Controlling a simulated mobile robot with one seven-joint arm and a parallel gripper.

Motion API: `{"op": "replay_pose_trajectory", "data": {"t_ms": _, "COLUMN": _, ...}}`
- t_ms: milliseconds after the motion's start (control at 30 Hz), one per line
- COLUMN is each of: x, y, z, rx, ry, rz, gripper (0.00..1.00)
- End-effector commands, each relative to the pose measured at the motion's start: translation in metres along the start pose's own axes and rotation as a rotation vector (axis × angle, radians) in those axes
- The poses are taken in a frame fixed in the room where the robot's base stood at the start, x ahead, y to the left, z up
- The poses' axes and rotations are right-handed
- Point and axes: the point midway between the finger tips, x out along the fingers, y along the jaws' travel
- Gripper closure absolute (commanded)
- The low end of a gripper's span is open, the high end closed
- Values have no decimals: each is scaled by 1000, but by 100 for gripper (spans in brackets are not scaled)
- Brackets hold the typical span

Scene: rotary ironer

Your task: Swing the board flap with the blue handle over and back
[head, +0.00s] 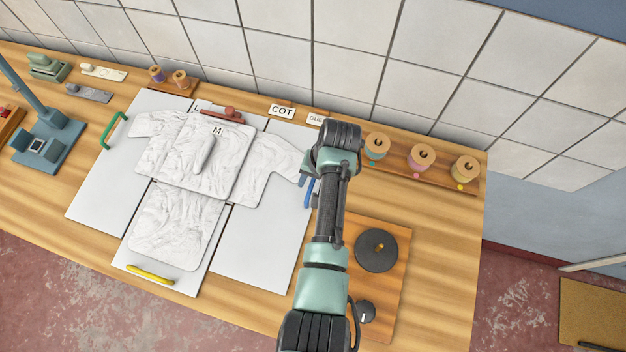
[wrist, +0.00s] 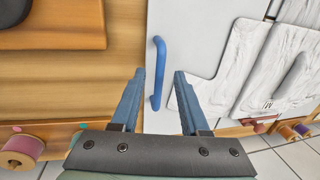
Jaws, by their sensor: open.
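The white folding board lies flat on the wooden table. Its right flap (head: 262,250) carries the blue handle (head: 309,193) on its outer edge, partly hidden by my arm. In the wrist view the blue handle (wrist: 160,60) runs lengthwise along the edge of the white flap (wrist: 190,40). My gripper (wrist: 160,72) is open, and the handle shows between its two blue fingers. I cannot tell how far above the handle the fingertips are. A white garment (head: 205,160) is spread on the board, one sleeve reaching onto the right flap.
A green handle (head: 114,131) is on the left flap and a yellow handle (head: 150,274) on the front flap. A grey tool (head: 205,153) lies on the garment. Spools (head: 421,158) stand at the back right. A wooden panel with a dark disc (head: 376,250) lies right of the board.

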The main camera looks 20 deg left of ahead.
Motion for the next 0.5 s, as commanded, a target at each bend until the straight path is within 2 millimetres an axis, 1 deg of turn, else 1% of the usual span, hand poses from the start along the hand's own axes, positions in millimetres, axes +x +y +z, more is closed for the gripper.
{"op": "replay_pose_trajectory", "data": {"t_ms": 67, "x": 0, "y": 0, "z": 0, "rx": 0, "ry": 0, "rz": 0, "gripper": 55}}
{"op": "replay_pose_trajectory", "data": {"t_ms": 100, "x": 0, "y": 0, "z": 0, "rx": 0, "ry": 0, "rz": 0, "gripper": 59}}
{"op": "replay_pose_trajectory", "data": {"t_ms": 333, "x": 0, "y": 0, "z": 0, "rx": 0, "ry": 0, "rz": 0, "gripper": 100}}
{"op": "replay_pose_trajectory", "data": {"t_ms": 500, "x": -1, "y": 0, "z": 0, "rx": 0, "ry": 0, "rz": 0, "gripper": 100}}
